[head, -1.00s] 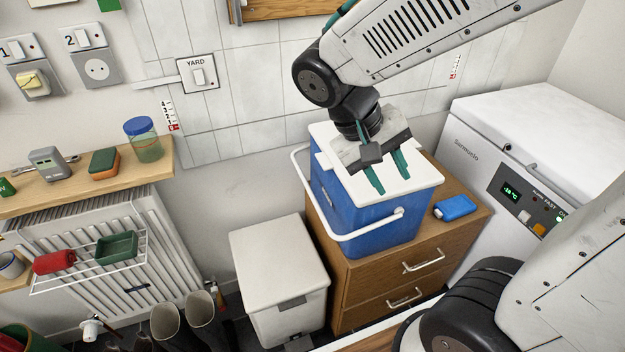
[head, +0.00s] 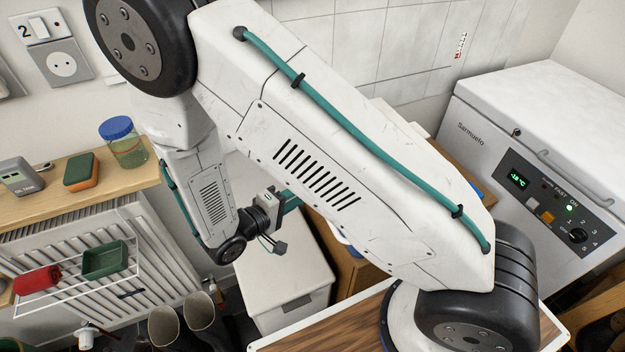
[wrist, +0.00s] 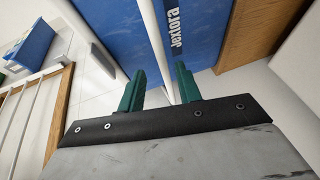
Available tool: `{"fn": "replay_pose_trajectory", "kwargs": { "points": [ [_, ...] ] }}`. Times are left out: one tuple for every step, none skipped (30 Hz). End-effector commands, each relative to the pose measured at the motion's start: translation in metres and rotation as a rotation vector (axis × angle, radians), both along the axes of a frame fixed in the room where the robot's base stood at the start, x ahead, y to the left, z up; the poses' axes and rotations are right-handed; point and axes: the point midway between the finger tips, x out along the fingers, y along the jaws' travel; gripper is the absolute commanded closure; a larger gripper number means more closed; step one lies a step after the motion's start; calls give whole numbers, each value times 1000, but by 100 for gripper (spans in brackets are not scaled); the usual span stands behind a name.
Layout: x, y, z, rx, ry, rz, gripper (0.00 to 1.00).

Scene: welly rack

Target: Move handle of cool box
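The blue cool box (wrist: 200,30) with the "Jextora" label fills the top of the wrist view. Its white bar handle (wrist: 154,42) runs down between my fingers. My gripper (wrist: 160,86) is open, a green finger on each side of the bar, with gaps visible; I cannot tell whether either finger touches it. In the head view my gripper (head: 287,203) is at the left side of the cool box, pointing right. My arm hides most of the box there; a little of its white lid (head: 398,117) shows behind the arm.
A white bin (head: 280,275) stands below my gripper. The wooden drawer cabinet (head: 352,278) is partly hidden behind my arm. A white freezer (head: 540,130) is at right. A shelf (head: 85,185) with a blue-lidded jar (head: 122,143) is at left, near my arm.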

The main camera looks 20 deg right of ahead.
Motion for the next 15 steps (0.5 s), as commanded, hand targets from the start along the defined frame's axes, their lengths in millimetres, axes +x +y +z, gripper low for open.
{"fn": "replay_pose_trajectory", "kwargs": {
  "points": [
    [1, -1, -3, -3, -1, 6, 66],
    [1, -3, -4, -5, -3, 8, 66],
    [3, -6, -5, -4, -5, 9, 66],
    [4, -10, -6, -5, -5, 8, 66],
    [5, -14, -7, -5, -5, 7, 66],
    [8, -20, -8, -5, -4, 6, 66],
    [9, -24, -8, -4, -4, 5, 66],
    [11, -29, -9, -4, -4, 5, 66],
    [14, -35, -10, -5, -4, 5, 66],
    [15, -40, -11, -5, -5, 5, 66],
    [17, -44, -12, -4, -5, 5, 66],
    [19, -50, -13, -4, -4, 5, 66],
    [21, -53, -14, -4, -4, 6, 66],
    [22, -57, -15, -4, -4, 6, 66],
    [24, -60, -15, -4, -4, 7, 66]
  ]
}}
